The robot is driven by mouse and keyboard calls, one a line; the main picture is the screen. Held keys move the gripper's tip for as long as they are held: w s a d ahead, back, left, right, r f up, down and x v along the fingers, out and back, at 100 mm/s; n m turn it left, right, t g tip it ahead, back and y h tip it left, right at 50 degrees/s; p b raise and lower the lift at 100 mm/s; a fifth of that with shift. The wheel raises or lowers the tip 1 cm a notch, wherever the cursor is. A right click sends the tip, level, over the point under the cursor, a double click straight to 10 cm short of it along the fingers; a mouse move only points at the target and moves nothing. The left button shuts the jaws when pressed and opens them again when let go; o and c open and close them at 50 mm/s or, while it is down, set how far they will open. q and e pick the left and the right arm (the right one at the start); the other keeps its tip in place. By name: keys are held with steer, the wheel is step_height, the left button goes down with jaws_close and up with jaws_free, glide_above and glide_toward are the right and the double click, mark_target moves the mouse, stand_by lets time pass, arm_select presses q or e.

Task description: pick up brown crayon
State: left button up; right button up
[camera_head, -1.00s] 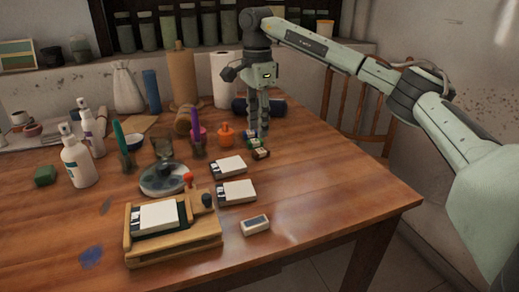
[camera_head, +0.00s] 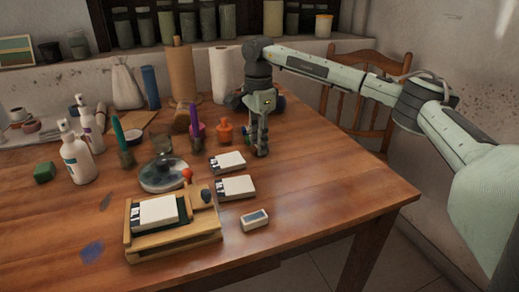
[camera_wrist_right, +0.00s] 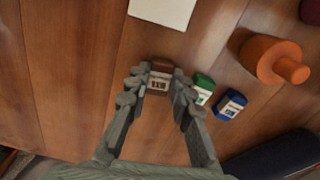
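The brown crayon (camera_wrist_right: 160,75) is a small brown block with a pale label, seen in the right wrist view on the wooden table. My right gripper (camera_wrist_right: 160,82) points down with one finger against each side of it. In the head view my right gripper (camera_head: 259,149) is low at the tabletop and hides the crayon. A green crayon (camera_wrist_right: 203,88) and a blue crayon (camera_wrist_right: 231,105) lie just right of the fingers in the wrist view. My left gripper is not in view.
An orange bottle (camera_head: 225,132) stands left of the gripper. White-topped boxes (camera_head: 236,187) lie in front of it, with an eraser-like block (camera_head: 255,220) nearer the edge. The right side of the table (camera_head: 340,185) is clear. A chair (camera_head: 358,110) stands behind.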

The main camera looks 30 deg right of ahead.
steer(key=shift+r, duration=0.15)
steer(key=shift+c, duration=0.4)
step_height(320, 180, up, 4)
arm_select(q)
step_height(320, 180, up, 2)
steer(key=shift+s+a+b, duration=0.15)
steer(key=shift+b, duration=0.25)
arm_select(e)
steer(key=a+r, duration=0.6)
steer(key=a, duration=0.5)
steer(key=shift+w+a+r, duration=0.35)
steer(key=shift+a+r, duration=0.05)
steer(key=o, duration=0.4)
jaws_close()
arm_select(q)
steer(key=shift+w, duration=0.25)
